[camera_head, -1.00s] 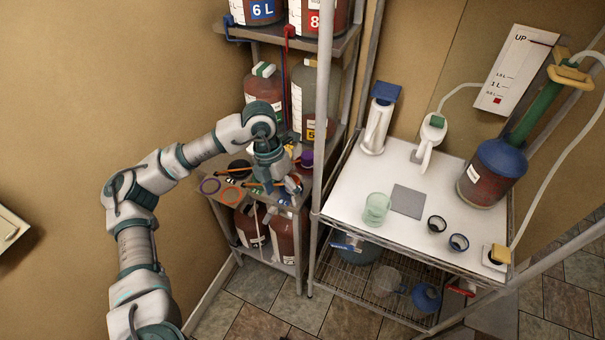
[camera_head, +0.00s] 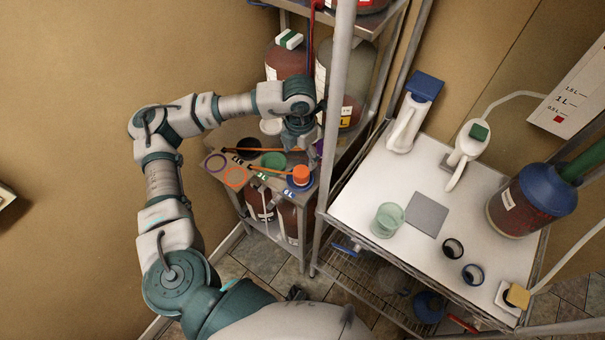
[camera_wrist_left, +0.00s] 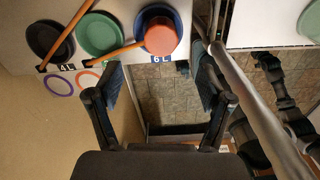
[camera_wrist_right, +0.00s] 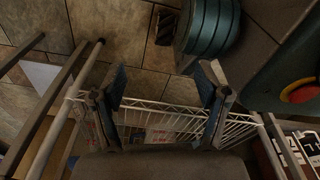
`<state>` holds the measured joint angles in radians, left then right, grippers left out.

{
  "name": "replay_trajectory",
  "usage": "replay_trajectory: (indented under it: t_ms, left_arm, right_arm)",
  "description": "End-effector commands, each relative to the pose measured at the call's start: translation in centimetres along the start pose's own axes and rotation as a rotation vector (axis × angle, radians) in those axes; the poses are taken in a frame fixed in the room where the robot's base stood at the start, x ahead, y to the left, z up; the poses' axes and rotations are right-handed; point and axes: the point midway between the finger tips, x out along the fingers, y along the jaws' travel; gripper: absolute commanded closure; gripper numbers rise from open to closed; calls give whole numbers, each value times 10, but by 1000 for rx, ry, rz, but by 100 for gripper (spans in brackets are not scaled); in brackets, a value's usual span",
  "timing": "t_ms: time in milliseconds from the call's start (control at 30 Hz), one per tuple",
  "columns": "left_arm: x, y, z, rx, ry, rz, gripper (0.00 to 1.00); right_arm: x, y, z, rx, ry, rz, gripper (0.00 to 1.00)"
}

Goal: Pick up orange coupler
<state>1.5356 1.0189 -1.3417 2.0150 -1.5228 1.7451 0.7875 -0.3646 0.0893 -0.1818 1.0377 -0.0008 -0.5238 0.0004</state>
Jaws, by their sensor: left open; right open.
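An orange cylindrical piece, apparently the coupler (camera_head: 300,173), stands on the blue round spot labelled 6 L, at the right front of the small shelf. It also shows at the top of the left wrist view (camera_wrist_left: 160,37). An orange rod runs left from beside it. My left gripper (camera_head: 300,146) is over the shelf just behind the coupler. In the left wrist view, my open left fingers (camera_wrist_left: 157,68) point toward the coupler, with nothing between them. My right gripper (camera_wrist_right: 164,74) is open and empty above a wire rack, away from the coupler.
A green disc (camera_head: 273,160) and a flat orange-ringed mark (camera_head: 235,177) lie left of the coupler. A metal post (camera_head: 335,110) stands close on its right. Large bottles (camera_head: 338,85) stand behind. The white table (camera_head: 365,180) holds a glass cup (camera_head: 388,219) and rings.

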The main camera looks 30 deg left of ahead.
Motion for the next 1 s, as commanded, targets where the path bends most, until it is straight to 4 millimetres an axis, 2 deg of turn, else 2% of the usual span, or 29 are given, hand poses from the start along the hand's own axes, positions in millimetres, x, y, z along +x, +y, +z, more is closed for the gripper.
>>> replay_trajectory:
  t_ms: [33, 133, 467, 700, 967, 1000]
  left_arm:
    - [13, 0, 0, 0, 4, 0, 21]
    - [31, 0, 0, 1, 3, 1, 21]
    - [62, -3, 0, 1, 1, 1, 21]
    - [97, -4, 1, -1, 2, -1, 21]
    - [101, -3, 0, -1, 0, -1, 21]
    - [101, -3, 0, -1, 0, -1, 26]
  right_arm:
    - [0, 0, 0, 0, 0, 0, 25]
    - [0, 0, 0, 0, 0, 0, 25]
    - [-1, 0, 1, -1, 2, 0, 25]
    - [4, 0, 18, -2, -17, 0, 25]
    - [4, 1, 13, -2, -8, 0, 25]
    - [4, 1, 12, -2, -6, 1, 25]
